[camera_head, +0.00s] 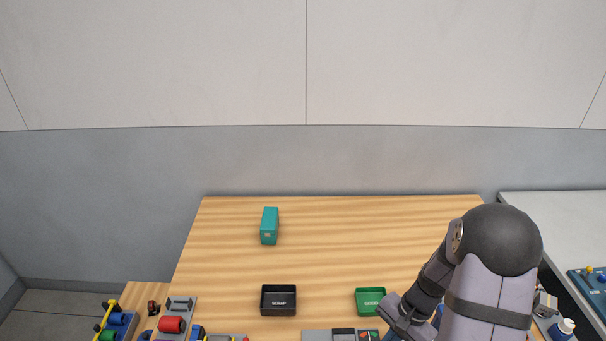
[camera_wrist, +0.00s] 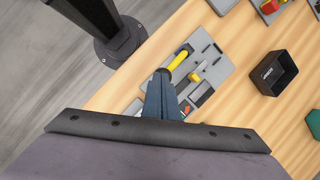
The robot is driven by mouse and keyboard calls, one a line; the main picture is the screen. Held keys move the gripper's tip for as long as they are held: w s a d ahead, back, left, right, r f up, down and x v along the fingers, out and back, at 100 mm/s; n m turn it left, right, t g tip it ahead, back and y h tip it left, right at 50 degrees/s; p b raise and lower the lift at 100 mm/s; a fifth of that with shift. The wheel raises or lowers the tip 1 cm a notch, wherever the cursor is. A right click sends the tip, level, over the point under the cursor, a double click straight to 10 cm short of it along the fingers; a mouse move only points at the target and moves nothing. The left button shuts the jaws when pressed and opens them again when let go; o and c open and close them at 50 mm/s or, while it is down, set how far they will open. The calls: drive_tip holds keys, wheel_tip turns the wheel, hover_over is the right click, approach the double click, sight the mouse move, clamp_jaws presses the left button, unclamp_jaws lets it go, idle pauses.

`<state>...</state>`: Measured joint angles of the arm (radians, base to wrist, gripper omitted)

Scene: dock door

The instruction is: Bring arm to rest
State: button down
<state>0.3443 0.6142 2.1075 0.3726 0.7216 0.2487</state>
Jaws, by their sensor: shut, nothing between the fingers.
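My gripper (camera_wrist: 162,78) shows in the wrist view with its blue fingers together and nothing held. It is above a grey tool tray (camera_wrist: 222,73) that holds a yellow-handled tool and several small parts. In the head view my arm (camera_head: 490,275) reaches in from the lower right, bent down over the front right of the wooden table (camera_head: 340,240). The fingertips are mostly hidden there behind the wrist and by the bottom edge of the picture.
A black tray marked SCRAP (camera_head: 278,300) and a green tray (camera_head: 370,301) stand near the front. A teal box (camera_head: 269,227) stands farther back. Racks with red (camera_head: 172,324) and blue parts are front left; a bottle (camera_head: 562,327) is right. The table's back right is clear.

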drive_tip(key=s+r+n+h+b, duration=0.3)
drive_tip(key=s+n, duration=0.5)
drive_tip(key=s, duration=0.3)
drive_tip(key=w+a+r+n+t+b, duration=0.2)
drive_tip(key=w+a+b, duration=0.1)
drive_tip(key=a, duration=0.1)
drive_tip(key=shift+w+r+h, duration=0.25)
drive_tip(key=shift+h, duration=0.15)
drive_tip(key=shift+a, duration=0.1)
idle(0.8)
